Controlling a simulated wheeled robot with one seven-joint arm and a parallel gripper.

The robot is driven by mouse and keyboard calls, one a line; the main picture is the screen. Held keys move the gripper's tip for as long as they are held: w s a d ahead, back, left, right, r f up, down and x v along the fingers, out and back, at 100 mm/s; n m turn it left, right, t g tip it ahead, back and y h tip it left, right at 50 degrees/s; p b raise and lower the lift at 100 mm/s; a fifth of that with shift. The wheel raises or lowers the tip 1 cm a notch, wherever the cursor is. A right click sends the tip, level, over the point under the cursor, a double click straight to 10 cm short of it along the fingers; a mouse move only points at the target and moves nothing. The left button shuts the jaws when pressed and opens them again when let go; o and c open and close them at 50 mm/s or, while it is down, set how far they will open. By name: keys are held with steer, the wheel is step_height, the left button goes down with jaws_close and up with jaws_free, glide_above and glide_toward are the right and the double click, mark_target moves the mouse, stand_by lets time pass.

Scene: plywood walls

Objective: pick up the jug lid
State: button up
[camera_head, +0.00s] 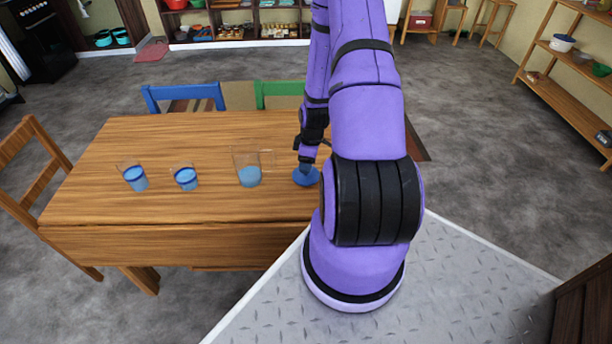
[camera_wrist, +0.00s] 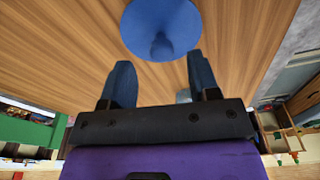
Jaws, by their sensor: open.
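The jug lid (camera_head: 306,178) is a round blue disc on the wooden table, right of the clear jug (camera_head: 249,176). In the wrist view the lid (camera_wrist: 150,22) is at the top, with its knob (camera_wrist: 162,47) pointing toward my gripper (camera_wrist: 160,76). My gripper is open, its two fingers apart and nothing held between them. The knob lines up with the gap between the fingertips, apparently just beyond them. In the head view my gripper (camera_head: 306,163) is right over the lid and partly covers it. The jug holds some blue liquid and has a handle on its right.
My arm hides the table's right part.

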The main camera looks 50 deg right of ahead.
steer(key=shift+a+f, duration=0.2)
steer(key=shift+f, duration=1.5)
steer(key=c, duration=1)
steer(key=shift+w+r, duration=0.15)
